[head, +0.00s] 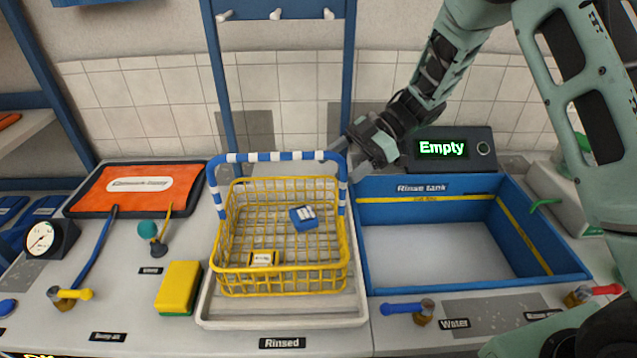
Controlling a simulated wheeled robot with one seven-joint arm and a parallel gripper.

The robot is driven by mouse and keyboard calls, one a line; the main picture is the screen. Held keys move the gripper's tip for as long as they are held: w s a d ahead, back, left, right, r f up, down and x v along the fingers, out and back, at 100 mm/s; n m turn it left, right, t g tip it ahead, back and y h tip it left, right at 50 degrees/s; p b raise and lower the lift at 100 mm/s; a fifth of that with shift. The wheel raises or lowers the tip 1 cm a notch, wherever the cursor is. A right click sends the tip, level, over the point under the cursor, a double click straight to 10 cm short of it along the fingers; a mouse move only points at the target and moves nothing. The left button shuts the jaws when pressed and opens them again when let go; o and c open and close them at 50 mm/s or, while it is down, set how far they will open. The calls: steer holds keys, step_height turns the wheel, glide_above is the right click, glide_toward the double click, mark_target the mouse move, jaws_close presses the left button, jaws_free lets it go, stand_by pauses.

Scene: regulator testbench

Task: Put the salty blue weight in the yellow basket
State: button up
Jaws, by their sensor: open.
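The yellow basket (222,245) is a wire basket with a tall blue-and-white striped handle. It stands on the pale ribbed tray labelled "Rinsed" (283,312). A small blue weight (303,222) with white marks or grains on its top appears inside the basket, right of its middle. A small yellow block (264,258) with a pale top is also in the basket, near the front. My gripper (362,158) is open and empty, at the back right by the basket handle, apart from the blue weight.
The empty-looking blue rinse tank (430,245) lies right of the tray, with a display reading "Empty" (441,148) behind it. A yellow-green sponge (178,288), gauge (42,237) and orange bag (134,189) are left. Taps (405,309) line the front. A blue rack stands behind.

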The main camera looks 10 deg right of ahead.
steer(key=shift+v, duration=2.3)
steer(key=shift+s, duration=0.1)
